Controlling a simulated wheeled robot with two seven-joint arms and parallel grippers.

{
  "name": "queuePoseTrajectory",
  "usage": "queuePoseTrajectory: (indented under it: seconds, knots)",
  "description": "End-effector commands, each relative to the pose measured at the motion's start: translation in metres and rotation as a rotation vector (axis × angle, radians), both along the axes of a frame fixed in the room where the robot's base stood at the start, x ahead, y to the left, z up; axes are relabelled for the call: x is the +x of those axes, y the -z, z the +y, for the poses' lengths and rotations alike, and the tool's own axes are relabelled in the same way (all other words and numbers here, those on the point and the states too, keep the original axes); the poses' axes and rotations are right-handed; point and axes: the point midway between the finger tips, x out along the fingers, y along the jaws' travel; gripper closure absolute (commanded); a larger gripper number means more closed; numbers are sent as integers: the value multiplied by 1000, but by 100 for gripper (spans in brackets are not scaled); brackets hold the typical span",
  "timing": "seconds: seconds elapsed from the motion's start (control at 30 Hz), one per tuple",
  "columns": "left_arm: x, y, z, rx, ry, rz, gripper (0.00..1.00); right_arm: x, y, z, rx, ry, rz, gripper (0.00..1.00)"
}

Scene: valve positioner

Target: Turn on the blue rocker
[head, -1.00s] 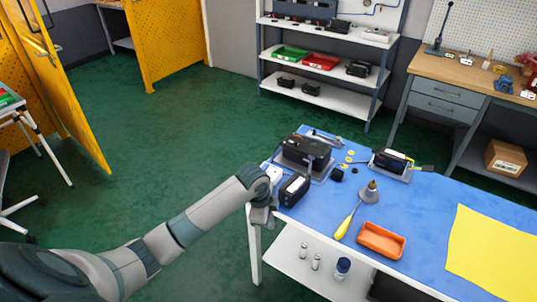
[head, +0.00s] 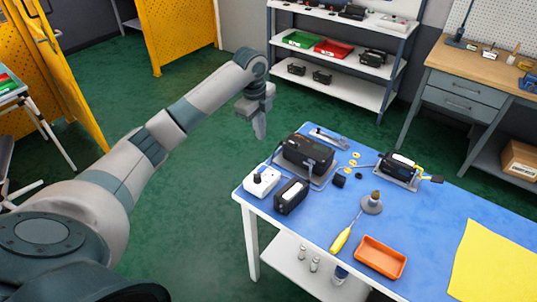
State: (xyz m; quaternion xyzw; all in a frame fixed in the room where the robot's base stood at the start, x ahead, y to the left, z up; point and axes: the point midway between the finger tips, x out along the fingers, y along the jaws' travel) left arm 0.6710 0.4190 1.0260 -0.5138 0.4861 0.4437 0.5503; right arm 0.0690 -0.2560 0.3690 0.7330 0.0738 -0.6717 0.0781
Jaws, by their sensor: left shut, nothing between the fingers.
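I cannot make out a blue rocker at this size. A white box (head: 264,186) with a black part standing on its top lies at the near left corner of the blue-topped table (head: 420,215). My left gripper (head: 260,132) is shut and empty. It points down, and in the picture it shows above the white box, over the green floor behind the table's left corner, apart from everything. My right gripper is not in view.
A black device (head: 306,153) and a smaller black box (head: 291,195) stand close to the white box. A yellow-handled screwdriver (head: 341,239), an orange tray (head: 380,256) and a yellow sheet (head: 495,262) lie toward the right. A shelf rack (head: 334,88) stands behind.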

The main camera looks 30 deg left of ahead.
Motion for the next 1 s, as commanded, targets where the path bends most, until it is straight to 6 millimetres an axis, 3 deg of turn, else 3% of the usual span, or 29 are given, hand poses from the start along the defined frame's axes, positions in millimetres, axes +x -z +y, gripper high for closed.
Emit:
queuePoseTrajectory:
  seconds: [0.57, 0.77, 1.0]
  knots:
    - [1, 11, 0, -1, -1, 3, 100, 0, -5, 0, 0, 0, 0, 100]
    - [4, 34, -1, -2, -2, 5, 100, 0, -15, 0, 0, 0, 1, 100]
    - [9, 75, -2, -1, -2, 4, 100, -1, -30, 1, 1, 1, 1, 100]
